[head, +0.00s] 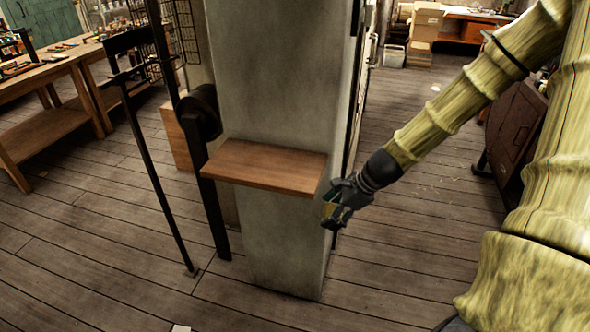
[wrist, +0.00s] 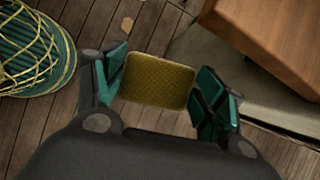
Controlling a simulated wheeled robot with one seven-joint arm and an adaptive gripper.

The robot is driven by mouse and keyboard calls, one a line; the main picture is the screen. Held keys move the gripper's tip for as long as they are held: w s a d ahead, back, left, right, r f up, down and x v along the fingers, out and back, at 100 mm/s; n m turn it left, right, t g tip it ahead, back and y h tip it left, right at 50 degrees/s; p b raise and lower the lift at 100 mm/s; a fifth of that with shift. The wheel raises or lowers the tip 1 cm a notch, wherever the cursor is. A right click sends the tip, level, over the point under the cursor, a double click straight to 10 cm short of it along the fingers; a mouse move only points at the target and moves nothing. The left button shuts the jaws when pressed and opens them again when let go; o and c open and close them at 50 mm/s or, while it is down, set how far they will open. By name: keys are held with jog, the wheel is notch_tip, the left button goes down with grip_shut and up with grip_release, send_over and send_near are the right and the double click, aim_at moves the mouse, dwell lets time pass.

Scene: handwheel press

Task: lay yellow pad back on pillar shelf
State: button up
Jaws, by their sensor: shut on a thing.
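The yellow pad (wrist: 157,82) is a small, flat, rounded square with a textured face. My gripper (wrist: 160,90) is shut on it, with a teal finger at each side of the pad in the wrist view. The pillar shelf (head: 265,165) is a bare brown wooden board on the front of the grey pillar (head: 283,75). In the head view my gripper (head: 336,212) is just right of the shelf's right end and looks a little lower; the pad is mostly hidden there. The shelf also shows at the upper right of the wrist view (wrist: 275,40), apart from the pad.
A black metal stand (head: 160,150) with a dark roller (head: 200,112) is close left of the shelf. A wooden workbench (head: 60,70) stands at the left.

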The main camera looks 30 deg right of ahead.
aim_at(335, 207)
jog(key=shift+w+d+r+m+g, duration=0.65)
jog(key=shift+d+r+m+g, duration=0.25)
jog(key=shift+r, duration=6.05)
jog(key=shift+h, duration=0.4)
jog(key=w+a+p, duration=0.1)
jog(key=w, duration=0.4)
jog(key=w+a+f+p, duration=0.1)
jog(key=w+p, duration=0.1)
jog(key=w, duration=0.3)
jog(key=w+a+p, duration=0.2)
jog(key=w, duration=0.3)
jog(key=shift+w+f, duration=0.1)
jog(key=shift+f, duration=0.1)
notch_tip(335, 207, down, 3)
jog(key=shift+f+p, duration=0.1)
jog(key=shift+p, duration=0.75)
jog(key=shift+d+f, duration=0.15)
jog(key=shift+f, duration=0.1)
jog(key=shift+c, duration=0.3)
jog(key=o, duration=1)
jog(key=shift+c, duration=0.2)
